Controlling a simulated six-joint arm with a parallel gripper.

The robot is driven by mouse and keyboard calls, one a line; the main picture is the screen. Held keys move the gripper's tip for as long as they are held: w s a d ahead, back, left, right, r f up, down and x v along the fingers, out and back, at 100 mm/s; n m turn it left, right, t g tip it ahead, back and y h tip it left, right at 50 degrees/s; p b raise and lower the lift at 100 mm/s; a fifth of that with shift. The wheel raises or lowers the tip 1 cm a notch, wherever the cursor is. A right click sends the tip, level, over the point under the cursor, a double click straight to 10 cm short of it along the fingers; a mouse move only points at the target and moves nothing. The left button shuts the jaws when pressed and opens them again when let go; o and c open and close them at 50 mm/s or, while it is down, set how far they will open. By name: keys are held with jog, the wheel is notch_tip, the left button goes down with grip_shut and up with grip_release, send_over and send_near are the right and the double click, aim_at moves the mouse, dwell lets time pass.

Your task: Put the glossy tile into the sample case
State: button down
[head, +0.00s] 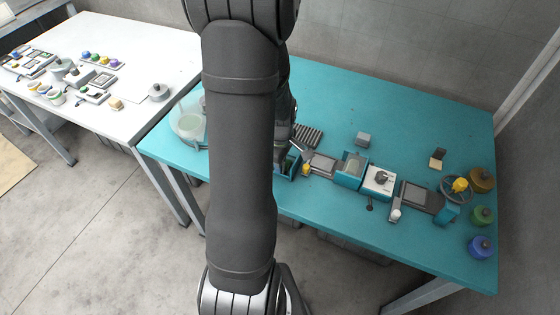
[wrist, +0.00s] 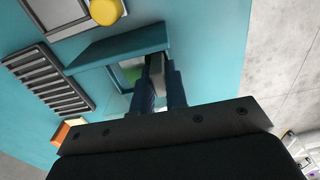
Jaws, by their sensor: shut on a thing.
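My gripper (wrist: 160,82) is shut on a thin grey piece (wrist: 156,64) that shows between its fingertips. Its face is mostly hidden, so I cannot tell for sure that it is the glossy tile. The fingertips are at the opening of a teal open box (wrist: 118,45), which may be the sample case. Something green (wrist: 132,74) shows inside it. In the head view the box (head: 290,167) stands at the left end of a row of devices. My arm hides much of it and the gripper there.
A dark slotted rack (head: 308,136) lies behind the box. A grey plate with a yellow knob (head: 306,169), a second teal box (head: 351,170) and a white device (head: 379,180) follow to the right. Several coloured jars (head: 482,214) stand at the right edge.

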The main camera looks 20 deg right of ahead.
jog(key=c, duration=1.4)
grip_release()
jog(key=shift+f, duration=0.1)
jog(key=shift+c, duration=0.2)
notch_tip(320, 180, up, 12)
jog(key=shift+r, duration=0.2)
notch_tip(320, 180, down, 12)
jog(key=shift+f, duration=0.2)
jog(key=shift+r, duration=1.4)
jog(key=shift+f, duration=0.1)
